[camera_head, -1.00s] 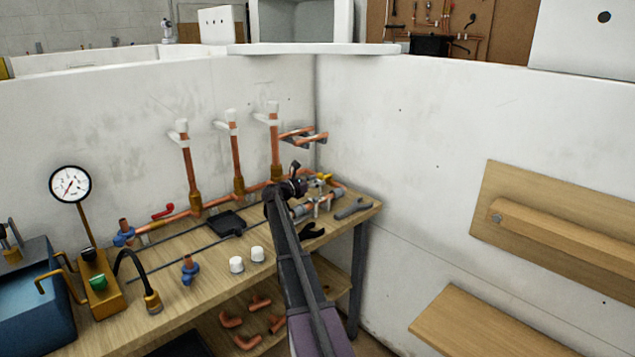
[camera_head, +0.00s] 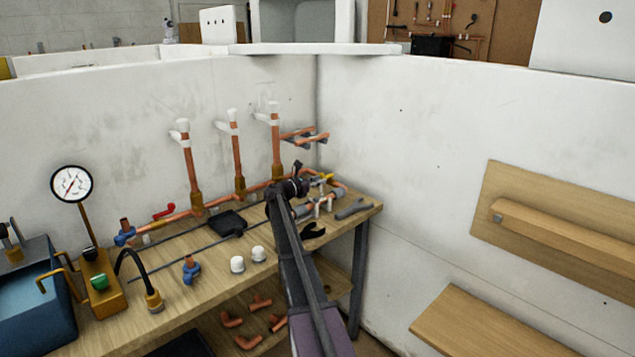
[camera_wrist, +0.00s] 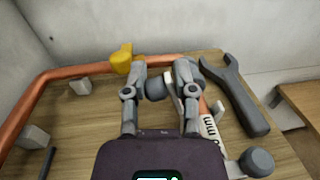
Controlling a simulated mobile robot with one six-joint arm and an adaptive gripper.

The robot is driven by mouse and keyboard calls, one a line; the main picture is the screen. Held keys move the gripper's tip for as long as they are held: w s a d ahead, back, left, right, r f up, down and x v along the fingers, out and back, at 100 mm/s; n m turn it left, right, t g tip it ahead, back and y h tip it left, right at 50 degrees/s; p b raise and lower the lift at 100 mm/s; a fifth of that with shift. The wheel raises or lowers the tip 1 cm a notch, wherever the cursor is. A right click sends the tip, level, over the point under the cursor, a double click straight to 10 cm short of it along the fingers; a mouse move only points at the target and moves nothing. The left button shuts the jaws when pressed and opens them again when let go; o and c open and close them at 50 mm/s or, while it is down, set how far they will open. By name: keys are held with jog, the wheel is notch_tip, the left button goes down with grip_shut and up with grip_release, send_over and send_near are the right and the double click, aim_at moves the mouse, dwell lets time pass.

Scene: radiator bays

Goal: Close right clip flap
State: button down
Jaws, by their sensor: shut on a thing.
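My gripper (camera_head: 300,184) reaches over the back right of the workbench, low beside the copper pipe run. In the wrist view its two fingers (camera_wrist: 160,72) stand either side of a grey round fitting (camera_wrist: 155,88) and a pale upright piece (camera_wrist: 171,82). It is shut on a piece there; which of the two it grips I cannot tell. White clips stand at the tops of three vertical copper pipes on the wall; the rightmost clip (camera_head: 271,110) is above and left of my gripper, apart from it. The state of its flap is too small to tell.
A yellow valve handle (camera_wrist: 122,58) is just left of the fingers. A grey open-ended wrench (camera_wrist: 240,95) lies to the right. White caps (camera_head: 237,264), a pressure gauge (camera_head: 71,184) and a blue tank (camera_head: 35,295) are on the bench. Walls close in the back corner.

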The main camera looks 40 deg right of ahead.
jog(key=shift+r+m, duration=0.1)
jog(key=shift+m, duration=0.2)
jog(key=s+m, duration=0.1)
jog(key=m+p, duration=0.1)
jog(key=m, duration=0.1)
jog(key=shift+s+d+r+m, duration=0.15)
jog(key=shift+s+r+m, duration=0.05)
jog(key=shift+s+m, duration=0.15)
jog(key=m, duration=0.1)
jog(key=s+m, duration=0.1)
jog(key=m, duration=0.2)
jog(key=shift+s+d+f+t+y+p, duration=0.1)
jog(key=shift+s+f+t+y+p, duration=0.1)
jog(key=shift+s+t+y+p, duration=0.15)
jog(key=shift+s+m, duration=0.15)
jog(key=shift+m, duration=0.2)
dwell(0.4)
jog(key=c, duration=0.5)
grip_release()
jog(key=shift+c, duration=0.2)
